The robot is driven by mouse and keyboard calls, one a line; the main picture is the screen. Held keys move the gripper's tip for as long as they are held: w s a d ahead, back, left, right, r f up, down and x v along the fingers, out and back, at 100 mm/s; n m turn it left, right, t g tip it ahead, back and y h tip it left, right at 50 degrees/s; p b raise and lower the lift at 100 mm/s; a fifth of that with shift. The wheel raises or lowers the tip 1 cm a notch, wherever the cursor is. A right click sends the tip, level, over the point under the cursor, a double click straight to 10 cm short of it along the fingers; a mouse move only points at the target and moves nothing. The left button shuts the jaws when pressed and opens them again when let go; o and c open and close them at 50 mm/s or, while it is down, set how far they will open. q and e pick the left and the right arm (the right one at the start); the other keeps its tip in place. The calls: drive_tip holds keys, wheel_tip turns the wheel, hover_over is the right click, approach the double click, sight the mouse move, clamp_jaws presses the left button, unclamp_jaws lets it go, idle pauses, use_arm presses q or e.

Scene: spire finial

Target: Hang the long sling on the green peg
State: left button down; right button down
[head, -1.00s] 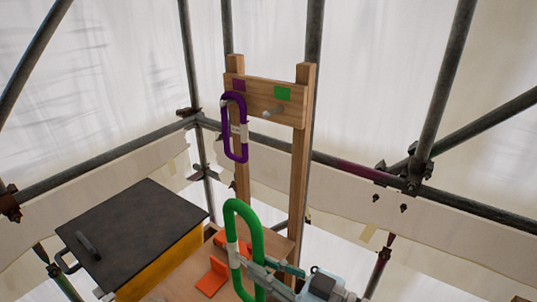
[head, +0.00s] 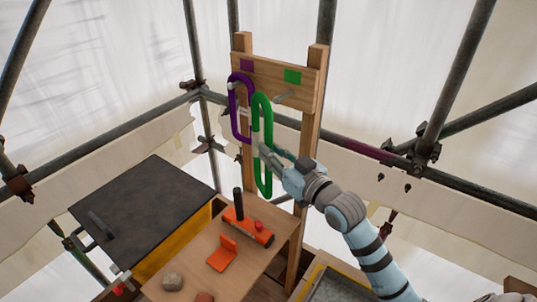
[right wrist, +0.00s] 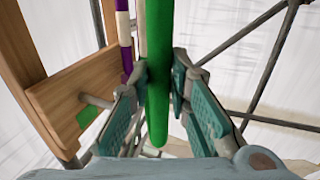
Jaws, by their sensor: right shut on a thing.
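The long green sling (head: 268,112) is an upright closed loop with a pale band on its left side. My right gripper (head: 266,152) is shut on it, and the sling also shows between the fingers in the right wrist view (right wrist: 157,75). The green peg (head: 284,97) is a pale rod sticking out of the wooden board below a green patch (head: 292,76). The loop's top is close to the peg, left of it in the head view, and appears off it. In the right wrist view the peg (right wrist: 96,101) stands left of the sling. My left gripper is out of view.
A purple sling (head: 234,118) hangs on the peg under the purple patch, close to the green loop. Below is a wooden table (head: 203,262) with orange tools (head: 221,256). A dark-lidded yellow box (head: 143,207) stands left. Scaffold tubes surround the rack.

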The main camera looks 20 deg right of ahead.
drive_tip(key=w+d+f+b, duration=0.1)
drive_tip(key=w+d+b, duration=0.3)
drive_tip(key=d+b, duration=0.4)
drive_tip(key=shift+w+d+f, duration=0.25)
drive_tip(key=shift+w+d, duration=0.1)
drive_tip(key=shift+w, duration=0.05)
idle(0.6)
drive_tip(key=c, duration=1.4)
unclamp_jaws()
